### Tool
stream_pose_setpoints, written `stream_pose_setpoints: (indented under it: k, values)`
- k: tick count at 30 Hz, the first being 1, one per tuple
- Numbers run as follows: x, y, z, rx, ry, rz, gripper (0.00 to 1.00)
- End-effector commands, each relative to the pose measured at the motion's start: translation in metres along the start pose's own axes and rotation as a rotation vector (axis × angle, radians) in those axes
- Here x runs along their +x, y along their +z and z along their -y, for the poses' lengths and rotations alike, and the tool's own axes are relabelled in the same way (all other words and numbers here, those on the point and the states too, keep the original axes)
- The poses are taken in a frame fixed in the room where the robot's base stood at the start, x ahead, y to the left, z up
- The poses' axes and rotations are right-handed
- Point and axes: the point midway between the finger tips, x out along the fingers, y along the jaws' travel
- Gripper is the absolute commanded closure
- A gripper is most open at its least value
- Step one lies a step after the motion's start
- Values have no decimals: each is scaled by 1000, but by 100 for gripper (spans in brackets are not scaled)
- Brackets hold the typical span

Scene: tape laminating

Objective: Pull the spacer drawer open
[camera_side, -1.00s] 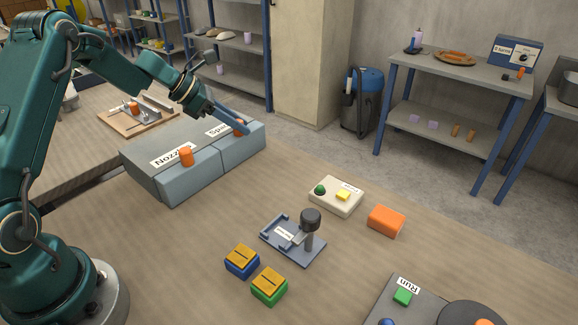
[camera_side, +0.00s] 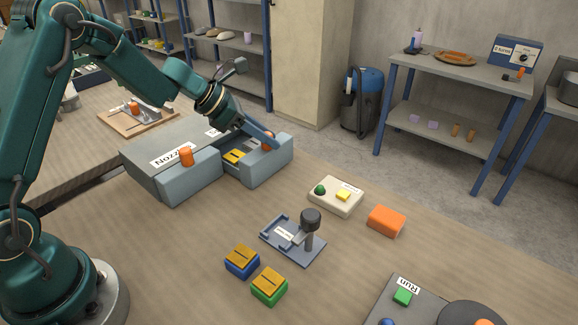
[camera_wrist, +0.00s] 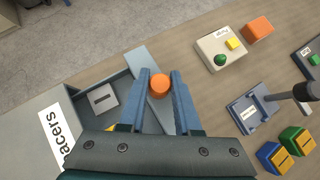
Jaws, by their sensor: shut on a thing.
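The spacer drawer (camera_side: 270,170) stands partly open at the right half of the grey two-drawer cabinet (camera_side: 150,157). Its label, ending in "acers" (camera_wrist: 58,140), shows in the wrist view. My gripper (camera_side: 266,139) is shut on the drawer's orange knob (camera_wrist: 160,86), with one finger on each side of it. A yellow slotted piece (camera_side: 235,156) lies inside the drawer. A grey slotted block (camera_wrist: 103,97) lies in it too, in the wrist view. The fingers and wrist hide part of the drawer's inside.
The Nozzle drawer beside it is shut, with its own orange knob (camera_side: 186,156). A cream button box (camera_side: 336,197), an orange block (camera_side: 386,221) and a grey-blue fixture with a black knob (camera_side: 310,218) stand farther right. Blue and green blocks (camera_side: 268,286) stand nearer. The table between is clear.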

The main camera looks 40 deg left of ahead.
Motion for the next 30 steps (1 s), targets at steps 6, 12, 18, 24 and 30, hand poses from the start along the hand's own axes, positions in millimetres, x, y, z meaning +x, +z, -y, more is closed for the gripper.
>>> stream_pose_setpoints:
  k: [6, 12, 18, 24, 30]
  values:
    - [11, 14, 24, 1, 4, 4, 100]
    - [12, 15, 26, 0, 5, 4, 100]
    - [12, 15, 26, 0, 6, 5, 57]
    - [12, 14, 26, -1, 5, 2, 38]
    - [10, 13, 26, -1, 5, 2, 38]
